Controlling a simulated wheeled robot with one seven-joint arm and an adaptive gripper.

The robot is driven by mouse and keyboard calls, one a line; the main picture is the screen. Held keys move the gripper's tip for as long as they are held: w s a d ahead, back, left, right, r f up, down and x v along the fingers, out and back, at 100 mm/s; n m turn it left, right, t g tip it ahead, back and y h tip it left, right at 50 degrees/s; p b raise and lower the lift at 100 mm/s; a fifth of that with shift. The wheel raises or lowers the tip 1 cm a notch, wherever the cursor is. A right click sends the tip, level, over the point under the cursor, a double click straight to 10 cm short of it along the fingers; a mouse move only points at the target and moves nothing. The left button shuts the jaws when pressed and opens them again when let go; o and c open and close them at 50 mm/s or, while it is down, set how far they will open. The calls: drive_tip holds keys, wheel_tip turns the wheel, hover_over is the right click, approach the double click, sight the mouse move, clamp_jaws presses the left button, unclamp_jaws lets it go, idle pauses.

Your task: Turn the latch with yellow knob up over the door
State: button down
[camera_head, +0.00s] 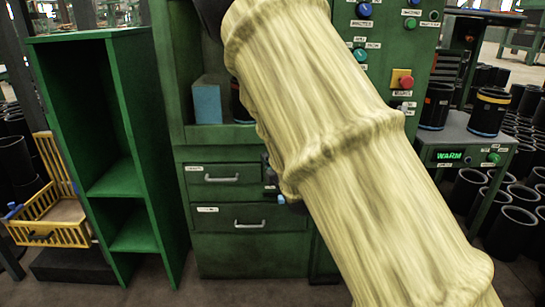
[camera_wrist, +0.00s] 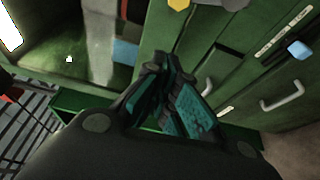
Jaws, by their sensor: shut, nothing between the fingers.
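In the wrist view the yellow knob (camera_wrist: 179,4) shows at the top edge, on the green cabinet front, cut off by the frame. The rest of its latch and how it is turned cannot be made out. My gripper (camera_wrist: 160,62) has its fingertips together, below and a little left of the knob in the picture, apart from it and holding nothing. In the head view my pale-sleeved arm covers the middle of the cabinet, so the yellow knob and the door there are hidden, and the gripper cannot be made out.
The green cabinet has two drawers with handles (camera_head: 222,179) (camera_head: 249,224). A blue knob (camera_wrist: 300,50) is near them. A blue box (camera_head: 207,103) stands in the niche above. An empty green shelf unit (camera_head: 133,185) is left; a control panel with a red button (camera_head: 406,82) is right.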

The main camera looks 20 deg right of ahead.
drive_tip(key=w+d+b, duration=0.1)
drive_tip(key=w+d, duration=0.2)
drive_tip(key=w, duration=0.5)
drive_tip(key=shift+w+d, duration=0.15)
drive_tip(key=shift+w, duration=0.15)
idle(0.4)
